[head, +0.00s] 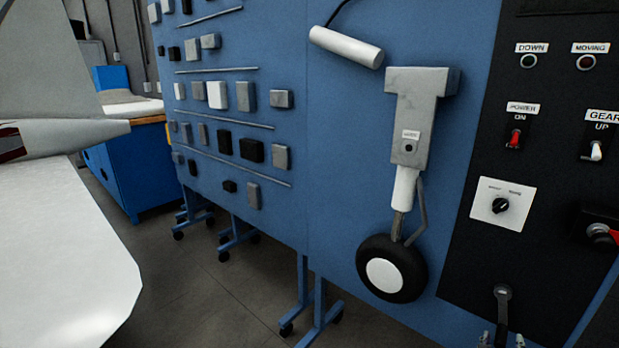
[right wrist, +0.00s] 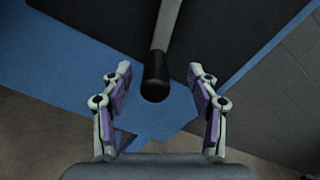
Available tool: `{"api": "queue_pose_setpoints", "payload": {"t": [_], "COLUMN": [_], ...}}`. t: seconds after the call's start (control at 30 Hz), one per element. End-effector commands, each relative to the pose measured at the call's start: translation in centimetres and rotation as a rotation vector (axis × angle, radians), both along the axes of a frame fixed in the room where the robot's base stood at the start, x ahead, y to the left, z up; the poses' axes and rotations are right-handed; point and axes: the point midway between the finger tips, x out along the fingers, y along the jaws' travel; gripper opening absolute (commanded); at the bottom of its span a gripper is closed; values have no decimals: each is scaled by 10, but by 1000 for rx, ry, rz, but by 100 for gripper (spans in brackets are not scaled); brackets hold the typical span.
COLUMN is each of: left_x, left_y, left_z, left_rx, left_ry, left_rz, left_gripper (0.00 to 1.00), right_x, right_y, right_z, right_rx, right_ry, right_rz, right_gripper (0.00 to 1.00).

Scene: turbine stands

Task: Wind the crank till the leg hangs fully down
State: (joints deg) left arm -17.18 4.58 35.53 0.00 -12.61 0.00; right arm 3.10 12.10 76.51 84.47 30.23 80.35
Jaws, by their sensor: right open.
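The landing gear leg (head: 404,185) is on the blue panel, its strut pointing down with the black wheel (head: 392,269) at the bottom. It leans slightly in the picture. The crank (head: 502,305) is low on the black control panel, its arm pointing down. In the right wrist view the crank's black grip (right wrist: 155,77) lies between the fingertips of my right gripper (right wrist: 159,70), with gaps on both sides. The right gripper is open; in the head view only its fingertips (head: 503,338) show at the bottom edge. My left gripper is not in view.
The black control panel (head: 545,160) has a DOWN lamp (head: 528,61) that looks unlit, a dark red MOVING lamp (head: 586,62), a red POWER switch (head: 515,139) and a GEAR switch (head: 596,151). A white cylinder (head: 346,47) sits above the leg. A white wing (head: 60,255) is at left.

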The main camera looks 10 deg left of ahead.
Motion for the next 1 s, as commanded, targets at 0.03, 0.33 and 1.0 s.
{"api": "queue_pose_setpoints", "payload": {"t": [0.03, 0.33, 1.0], "left_x": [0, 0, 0], "left_y": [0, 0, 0], "left_z": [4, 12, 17], "left_rx": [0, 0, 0], "left_ry": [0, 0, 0], "left_rz": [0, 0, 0], "left_gripper": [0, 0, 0], "right_x": [-5, -29, -55], "right_y": [3, 18, 34], "right_z": [1, 1, 0], "right_rx": [2, 3, -2], "right_ry": [1, 1, 3], "right_rz": [0, 0, 0], "right_gripper": [60, 60, 60]}}
